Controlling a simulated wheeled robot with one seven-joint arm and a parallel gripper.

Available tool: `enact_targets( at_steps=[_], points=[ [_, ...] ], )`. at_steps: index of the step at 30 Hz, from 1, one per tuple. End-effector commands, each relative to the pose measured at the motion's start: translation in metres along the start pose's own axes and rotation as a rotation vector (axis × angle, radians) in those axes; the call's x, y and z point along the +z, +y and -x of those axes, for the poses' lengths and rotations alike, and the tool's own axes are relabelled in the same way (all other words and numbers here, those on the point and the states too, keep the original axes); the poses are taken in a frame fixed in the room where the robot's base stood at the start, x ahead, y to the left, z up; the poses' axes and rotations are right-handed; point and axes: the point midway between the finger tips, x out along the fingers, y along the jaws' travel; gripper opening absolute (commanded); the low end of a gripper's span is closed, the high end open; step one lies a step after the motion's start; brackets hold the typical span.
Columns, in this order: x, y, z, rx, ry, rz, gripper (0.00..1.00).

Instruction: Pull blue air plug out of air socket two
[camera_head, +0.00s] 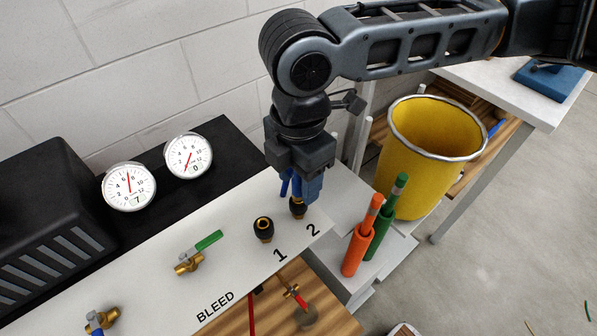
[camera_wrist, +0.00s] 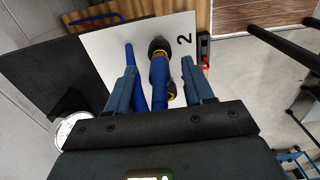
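My gripper (camera_head: 303,190) points down over air socket two (camera_head: 297,210), beside the printed number 2, at the right end of the white panel. In the wrist view my gripper (camera_wrist: 159,68) is open, with one finger on each side of the blue air plug (camera_wrist: 159,80). Panel shows between the plug and the right finger. The blue plug stands upright in the dark, brass-ringed socket two (camera_wrist: 158,46). A blue hose (camera_wrist: 134,75) runs beside the plug, near the left finger. In the head view my fingers mostly hide the plug.
Empty air socket one (camera_head: 263,229) is just left of socket two. A green-handled valve (camera_head: 200,250) and two gauges (camera_head: 129,187) (camera_head: 188,156) lie further left. Orange (camera_head: 360,240) and green (camera_head: 385,220) torch-like handles and a yellow bin (camera_head: 425,160) stand to the right.

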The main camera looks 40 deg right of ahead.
Motion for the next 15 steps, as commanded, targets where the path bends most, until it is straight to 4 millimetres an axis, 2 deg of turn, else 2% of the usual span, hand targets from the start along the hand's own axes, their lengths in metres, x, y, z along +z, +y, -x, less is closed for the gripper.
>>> enact_targets(
  at_steps=[2, 15],
  points=[
    [-0.0001, 0.0000, 0.0001, 0.000, 0.000, 0.000, 0.44],
    [-0.0001, 0.0000, 0.0004, 0.000, 0.000, 0.000, 0.02]
  ],
)
